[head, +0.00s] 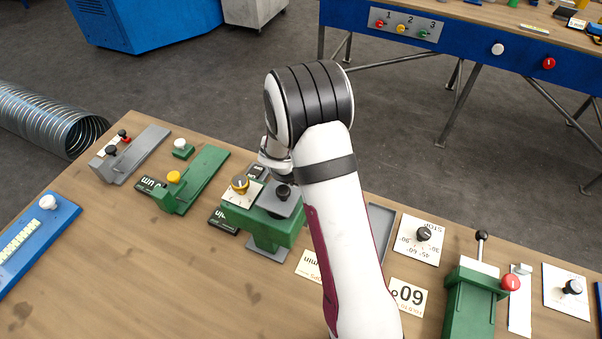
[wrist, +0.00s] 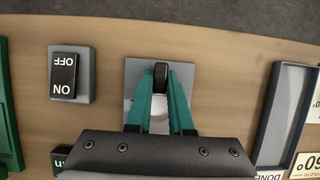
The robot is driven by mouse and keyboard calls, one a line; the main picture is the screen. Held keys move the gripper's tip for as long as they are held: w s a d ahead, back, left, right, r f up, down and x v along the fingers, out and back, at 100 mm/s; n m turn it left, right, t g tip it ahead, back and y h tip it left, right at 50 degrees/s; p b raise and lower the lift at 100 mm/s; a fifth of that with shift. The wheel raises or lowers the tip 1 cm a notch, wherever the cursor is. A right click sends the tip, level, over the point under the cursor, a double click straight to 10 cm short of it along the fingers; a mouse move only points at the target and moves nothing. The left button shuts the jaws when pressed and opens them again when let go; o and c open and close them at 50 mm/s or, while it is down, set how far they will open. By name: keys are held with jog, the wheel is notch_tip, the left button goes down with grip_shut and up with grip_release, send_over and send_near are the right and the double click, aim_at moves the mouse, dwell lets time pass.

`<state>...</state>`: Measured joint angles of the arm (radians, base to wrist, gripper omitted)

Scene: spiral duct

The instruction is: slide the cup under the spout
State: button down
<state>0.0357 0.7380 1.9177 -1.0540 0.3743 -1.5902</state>
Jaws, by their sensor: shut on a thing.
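My gripper (wrist: 160,98) has teal fingers, shut on a small dark, rounded piece (wrist: 160,73) with a pale part below it. The piece stands over a grey plate (wrist: 132,75) on the table. I cannot tell whether this piece is the cup, and no clear cup shape shows in either view. In the head view my arm hides the gripper's fingers and what they hold. A green stand (head: 262,227) with a yellow dial and a black knob on top is left of the arm. I cannot make out a spout on it.
In the wrist view an ON/OFF rocker switch (wrist: 65,75) is left of the gripper and a grey tray (wrist: 261,120) right. Green control units (head: 207,170) stand at left and a green lever unit (head: 470,305) at right. Bare wood (head: 130,250) lies front left.

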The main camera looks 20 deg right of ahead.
jog(key=shift+s+a, duration=0.35)
jog(key=shift+s+a+f, duration=0.1)
jog(key=shift+s+a, duration=0.05)
dwell(0.4)
jog(key=c, duration=0.7)
grip_release()
jog(key=shift+c, duration=0.2)
jog(key=shift+o, duration=0.2)
jog(key=o, duration=0.5)
jog(key=shift+r, duration=3.5)
